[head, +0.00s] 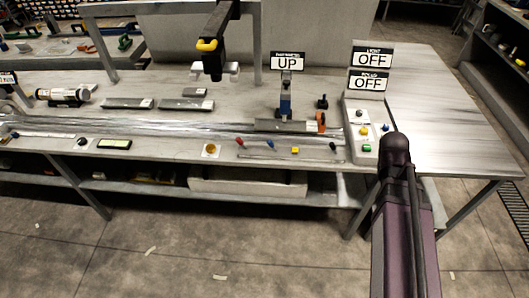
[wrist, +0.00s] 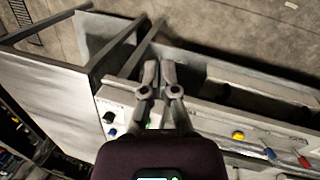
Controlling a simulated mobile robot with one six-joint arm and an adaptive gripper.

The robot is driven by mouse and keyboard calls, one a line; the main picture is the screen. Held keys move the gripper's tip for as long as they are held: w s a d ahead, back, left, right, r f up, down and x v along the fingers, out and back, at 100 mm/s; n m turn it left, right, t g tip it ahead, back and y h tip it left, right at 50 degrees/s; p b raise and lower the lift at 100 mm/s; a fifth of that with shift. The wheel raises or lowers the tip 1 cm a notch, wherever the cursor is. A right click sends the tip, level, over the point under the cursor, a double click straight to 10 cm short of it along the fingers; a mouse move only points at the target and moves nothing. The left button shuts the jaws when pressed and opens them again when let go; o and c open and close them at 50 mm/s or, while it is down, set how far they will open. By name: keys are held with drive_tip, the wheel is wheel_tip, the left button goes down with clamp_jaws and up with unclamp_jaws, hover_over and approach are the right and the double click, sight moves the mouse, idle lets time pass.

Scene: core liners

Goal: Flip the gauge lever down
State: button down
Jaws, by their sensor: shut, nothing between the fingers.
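A small upright stand with a blue part (head: 285,104) sits on a grey base at the middle right of the bench in the head view. A sign reading UP (head: 286,62) is above it. A small orange piece (head: 321,121) stands just right of the base; I cannot tell whether it or another part is the gauge lever. In the wrist view, my gripper (wrist: 159,68) is shut and empty, over the bench's front edge area. I cannot make out its fingers in the head view. No gauge stand is recognisable in the wrist view.
A button console (head: 361,133) with two OFF signs (head: 371,59) is at the bench's right. Coloured controls, including a yellow button (head: 295,150), line the front edge. A black overhead fixture (head: 213,60) hangs left of the gauge stand. The right tabletop (head: 450,110) is clear.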

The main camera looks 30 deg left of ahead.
drive_tip(key=w+a+f+n+t+h+b, duration=0.1)
drive_tip(key=a+f+n+t+b, duration=0.1)
drive_tip(key=a+n+b, duration=0.45)
drive_tip(key=w+a+f+n+t+h+b, duration=0.1)
drive_tip(key=w+a+f+n, duration=0.2)
drive_tip(key=a, duration=0.7)
drive_tip(key=a+f+n+t+h+b, duration=0.2)
drive_tip(key=a+n+b, duration=0.1)
drive_tip(key=a+n, duration=0.4)
drive_tip(key=s+a+n+t+b, duration=0.2)
drive_tip(key=a+n+b, duration=0.1)
drive_tip(key=a, duration=0.6)
drive_tip(key=s+a+f+n+t+b, duration=0.1)
drive_tip(key=s+a+n+t+b, duration=0.1)
drive_tip(key=a+n, duration=0.3)
drive_tip(key=s+a+f+n+t+b, duration=0.1)
drive_tip(key=s+a+n+t+b, duration=0.1)
drive_tip(key=a, duration=1.1)
drive_tip(key=s+n+b, duration=0.1)
drive_tip(key=s+n, duration=0.1)
drive_tip(key=shift+s+f+n+y+b, duration=0.15)
drive_tip(key=shift+s+n+y+b, duration=0.05)
drive_tip(key=shift+n+y+b, duration=0.15)
